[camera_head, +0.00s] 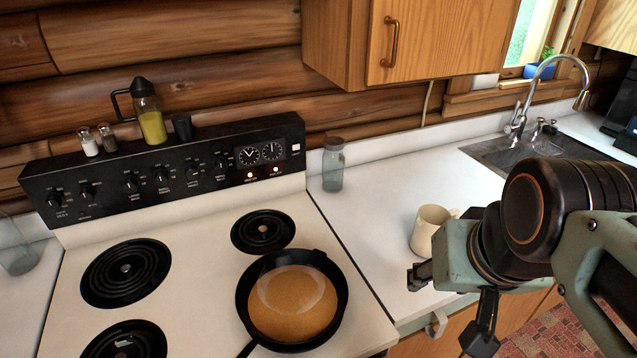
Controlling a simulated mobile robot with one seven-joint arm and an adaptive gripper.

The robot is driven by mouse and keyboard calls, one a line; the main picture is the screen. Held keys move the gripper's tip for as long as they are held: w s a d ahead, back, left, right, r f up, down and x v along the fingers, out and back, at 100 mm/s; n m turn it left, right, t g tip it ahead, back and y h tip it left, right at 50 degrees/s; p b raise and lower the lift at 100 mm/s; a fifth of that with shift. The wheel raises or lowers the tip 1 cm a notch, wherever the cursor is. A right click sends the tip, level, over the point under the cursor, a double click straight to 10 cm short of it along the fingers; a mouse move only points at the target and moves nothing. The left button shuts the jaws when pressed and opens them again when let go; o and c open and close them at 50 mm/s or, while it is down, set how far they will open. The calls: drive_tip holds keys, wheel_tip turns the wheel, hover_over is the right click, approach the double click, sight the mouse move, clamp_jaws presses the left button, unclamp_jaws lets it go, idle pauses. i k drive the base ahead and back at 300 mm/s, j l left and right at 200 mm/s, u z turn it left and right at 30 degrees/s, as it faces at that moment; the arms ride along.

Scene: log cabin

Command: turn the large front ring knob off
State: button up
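The stove's black control panel (110,190) stands at the back of the white stovetop. It carries a row of several black knobs, including one at the far left (54,199) and one at the right end (220,163). Their labels are too small to read, so I cannot tell which is the large front ring knob. A front-left ring (125,342) is cut by the bottom edge. A skillet covers the front-right ring. My gripper (451,305) is at the right, fingers apart and empty, over the counter front, far from the knobs.
The skillet (341,307) holds something brown. A cream mug (428,232) stands close behind my gripper. A glass jar (333,168) stands right of the panel. An oil bottle (150,118) and shakers stand on top of the panel. An upper cabinet (430,45) overhangs the counter.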

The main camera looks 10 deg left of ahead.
sight(191, 170)
drive_tip(key=u, duration=1.35)
